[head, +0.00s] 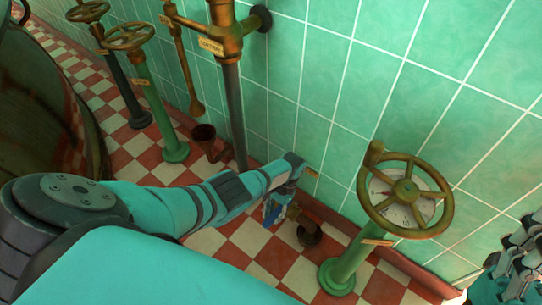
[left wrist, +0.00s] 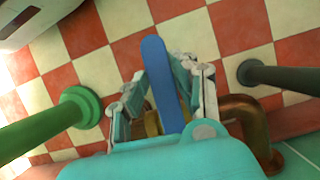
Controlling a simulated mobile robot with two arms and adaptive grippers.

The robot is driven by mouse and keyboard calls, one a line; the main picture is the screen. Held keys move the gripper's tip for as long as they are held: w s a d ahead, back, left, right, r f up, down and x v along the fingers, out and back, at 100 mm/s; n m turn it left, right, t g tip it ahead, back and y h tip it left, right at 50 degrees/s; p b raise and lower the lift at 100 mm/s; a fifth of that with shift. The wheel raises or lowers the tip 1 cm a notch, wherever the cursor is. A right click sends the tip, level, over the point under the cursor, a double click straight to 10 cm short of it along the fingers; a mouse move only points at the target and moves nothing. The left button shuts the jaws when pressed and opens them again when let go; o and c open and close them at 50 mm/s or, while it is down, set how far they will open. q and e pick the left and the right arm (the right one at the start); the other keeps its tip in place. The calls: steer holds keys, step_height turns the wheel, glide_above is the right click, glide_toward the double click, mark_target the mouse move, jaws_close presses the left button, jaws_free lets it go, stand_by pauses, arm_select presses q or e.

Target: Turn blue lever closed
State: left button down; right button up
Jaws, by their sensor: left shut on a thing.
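The blue lever (left wrist: 165,82) shows in the left wrist view as a long flat bar between the two fingers of my left gripper (left wrist: 167,95). The gripper is shut on it, and the lever's rounded end sticks out beyond the fingers. In the head view my left gripper (head: 281,204) is low by the tiled wall, with a small bit of the blue lever (head: 270,213) showing beside it. A brass pipe (left wrist: 250,118) lies close to the gripper; the lever's joint is mostly hidden. My right gripper (head: 515,262) is partly visible at the bottom right edge.
A brass handwheel (head: 405,195) on a green post (head: 350,262) stands right of my left gripper. More handwheels (head: 130,36) and a dark vertical pipe (head: 235,115) stand to the left. A large copper vessel (head: 45,95) is at far left. Checkered floor (head: 250,237) shows between.

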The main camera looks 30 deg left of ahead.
arm_select(q)
steer(key=shift+d+n, duration=0.3)
steer(key=shift+n, duration=0.1)
steer(key=shift+d, duration=0.1)
steer(key=c, duration=1)
jaws_free()
steer(key=shift+c, duration=0.2)
steer(key=v, duration=1.2)
steer(key=shift+a, duration=0.25)
steer(key=shift+s, duration=0.15)
